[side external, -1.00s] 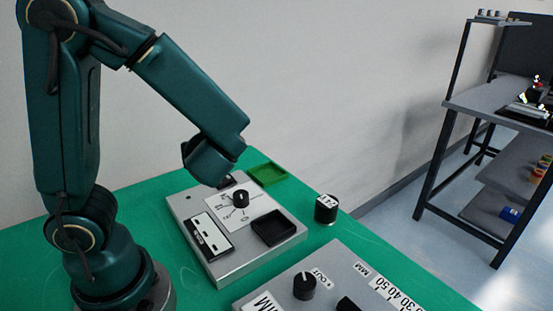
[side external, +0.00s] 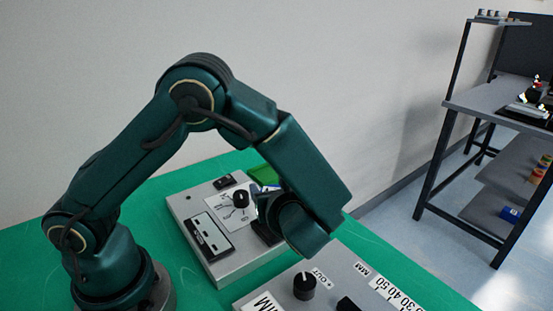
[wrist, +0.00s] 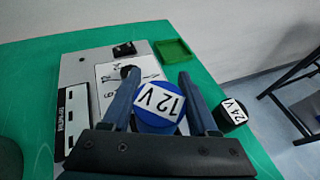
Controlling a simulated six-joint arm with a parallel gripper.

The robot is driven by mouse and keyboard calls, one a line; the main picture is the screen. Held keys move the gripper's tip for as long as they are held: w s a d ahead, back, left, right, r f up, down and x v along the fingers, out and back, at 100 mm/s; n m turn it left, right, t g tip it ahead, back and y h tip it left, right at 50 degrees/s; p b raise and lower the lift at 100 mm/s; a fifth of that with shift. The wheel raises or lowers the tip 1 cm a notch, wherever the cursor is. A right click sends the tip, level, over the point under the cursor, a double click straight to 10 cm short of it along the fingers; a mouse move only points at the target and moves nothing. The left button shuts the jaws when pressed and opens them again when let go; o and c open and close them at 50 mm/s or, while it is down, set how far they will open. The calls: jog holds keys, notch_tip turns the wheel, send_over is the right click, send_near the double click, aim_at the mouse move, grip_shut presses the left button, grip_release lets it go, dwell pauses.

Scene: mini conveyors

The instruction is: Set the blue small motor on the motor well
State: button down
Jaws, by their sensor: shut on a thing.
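The blue small motor, a round body with a white "12 V" label on its top (wrist: 160,104), sits between the fingers of my gripper (wrist: 158,80) in the wrist view. My gripper is shut on it. In the side view my wrist hangs over the right part of the grey panel and hides most of the gripper and the motor. A black square recess (side external: 262,234) on that panel, which looks like the motor well, shows only at its left edge beside my wrist. In the wrist view the recess is hidden. I cannot tell the motor's height above it.
The grey panel (side external: 222,262) carries a black knob (side external: 241,199), a white-labelled meter (side external: 207,236) and a switch (side external: 224,183). A green tray (wrist: 174,51) lies behind it. A black "24V" motor (wrist: 230,117) stands right of it. A second grey panel (side external: 330,277) is in front.

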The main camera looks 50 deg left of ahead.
jog(key=shift+f, duration=1.85)
jog(key=shift+c, duration=0.8)
grip_release()
jog(key=shift+f, duration=0.15)
